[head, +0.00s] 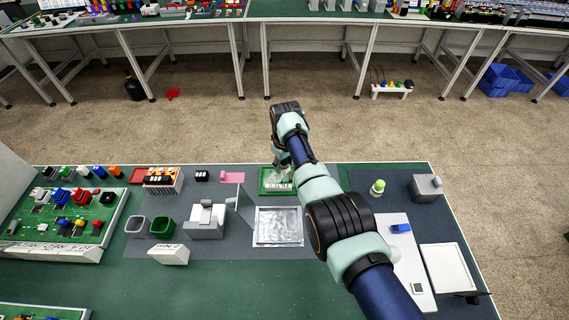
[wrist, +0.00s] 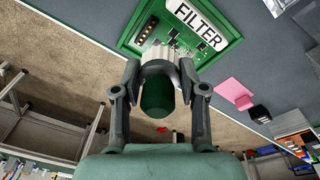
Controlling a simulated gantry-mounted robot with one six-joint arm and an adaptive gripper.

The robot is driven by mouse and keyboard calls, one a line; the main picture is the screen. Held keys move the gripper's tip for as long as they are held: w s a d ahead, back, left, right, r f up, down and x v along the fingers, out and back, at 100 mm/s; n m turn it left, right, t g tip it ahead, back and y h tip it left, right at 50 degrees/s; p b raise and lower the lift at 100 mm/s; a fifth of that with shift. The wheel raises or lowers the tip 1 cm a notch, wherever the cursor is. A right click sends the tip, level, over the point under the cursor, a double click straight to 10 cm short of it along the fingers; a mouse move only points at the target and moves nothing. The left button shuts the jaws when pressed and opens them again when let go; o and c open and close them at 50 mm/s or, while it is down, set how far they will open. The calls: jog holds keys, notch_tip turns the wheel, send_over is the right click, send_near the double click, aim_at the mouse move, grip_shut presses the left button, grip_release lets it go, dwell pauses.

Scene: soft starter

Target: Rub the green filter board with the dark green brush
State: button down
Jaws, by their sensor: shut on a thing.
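The green filter board (wrist: 222,25) shows at the top of the wrist view, with a white FILTER label, dark chips and a row of small contacts. In the head view the board (head: 264,186) lies near the bench's far edge, partly hidden by my arm. My gripper (wrist: 160,70) is shut on the dark green brush (wrist: 157,96), one finger on each side of its handle. The brush's pale bristles point at the board and overlap its near edge in the wrist view. I cannot tell whether they touch it.
A metal tray (head: 278,227) lies on the grey mat in front of the board. A pink piece (head: 232,177) and a small black block (head: 201,176) lie left of it. A green-topped round item (head: 377,187) stands to the right. Grey and green bins (head: 162,227) stand farther left.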

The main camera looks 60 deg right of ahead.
jog(key=shift+r, duration=0.15)
notch_tip(320, 180, up, 3)
jog(key=p, duration=0.2)
jog(key=shift+w+r+p, duration=0.1)
jog(key=shift+r+p, duration=0.05)
jog(key=shift+p, duration=0.2)
